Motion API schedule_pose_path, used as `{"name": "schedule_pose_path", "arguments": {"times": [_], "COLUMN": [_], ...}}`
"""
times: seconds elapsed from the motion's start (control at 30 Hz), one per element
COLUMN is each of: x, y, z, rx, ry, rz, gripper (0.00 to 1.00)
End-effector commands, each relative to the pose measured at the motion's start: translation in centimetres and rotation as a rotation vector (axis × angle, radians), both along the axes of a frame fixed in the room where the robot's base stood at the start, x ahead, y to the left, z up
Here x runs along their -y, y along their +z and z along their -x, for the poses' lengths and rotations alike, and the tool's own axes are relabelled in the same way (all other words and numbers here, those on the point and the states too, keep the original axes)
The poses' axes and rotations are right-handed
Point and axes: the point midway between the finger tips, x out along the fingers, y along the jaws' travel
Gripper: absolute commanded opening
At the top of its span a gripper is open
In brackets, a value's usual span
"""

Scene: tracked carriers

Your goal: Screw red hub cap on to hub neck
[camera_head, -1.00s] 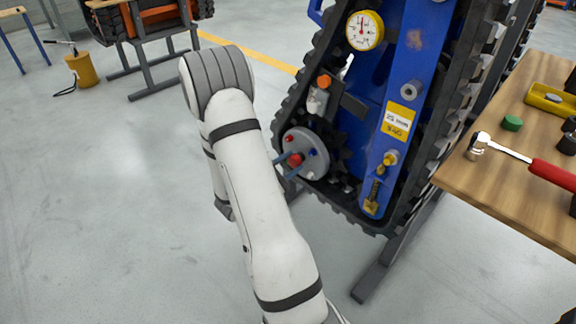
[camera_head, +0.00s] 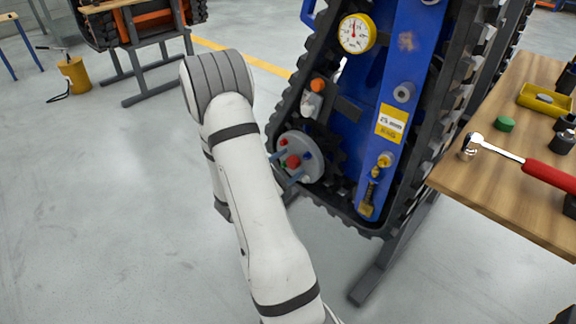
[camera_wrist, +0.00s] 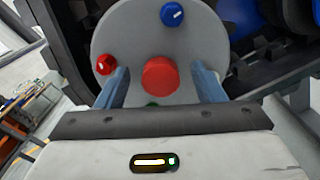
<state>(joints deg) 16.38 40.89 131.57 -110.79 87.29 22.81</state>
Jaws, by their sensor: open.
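The red hub cap (camera_wrist: 160,76) is at the middle of the round grey hub face (camera_wrist: 132,35). In the head view the cap (camera_head: 293,161) also shows at the centre of the hub (camera_head: 318,163). The cap hides the hub neck, so I cannot tell how far it is screwed on. My gripper (camera_wrist: 161,84) is open, its two blue-grey fingers on either side of the cap with a gap on each side. In the head view my gripper (camera_head: 293,162) points at the hub face.
A small red knob (camera_wrist: 106,64), a blue knob (camera_wrist: 172,14) and a partly hidden green one (camera_wrist: 152,104) ring the cap. The black track (camera_head: 352,222) surrounds the hub.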

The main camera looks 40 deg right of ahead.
Motion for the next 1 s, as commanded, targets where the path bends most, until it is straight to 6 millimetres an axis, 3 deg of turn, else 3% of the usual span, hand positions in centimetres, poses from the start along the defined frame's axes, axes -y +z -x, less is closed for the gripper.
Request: {"name": "schedule_pose_path", "arguments": {"times": [0.23,0.63,1.0], "x": [-1.1,-7.0,-7.8], "y": [0.0,0.1,0.0], "z": [0.0,0.5,0.6], "rx": [-0.001,-0.002,0.0], "ry": [0.004,0.004,0.0], "rz": [-0.001,0.0,0.0], "gripper": [0.62,0.62,0.62]}}
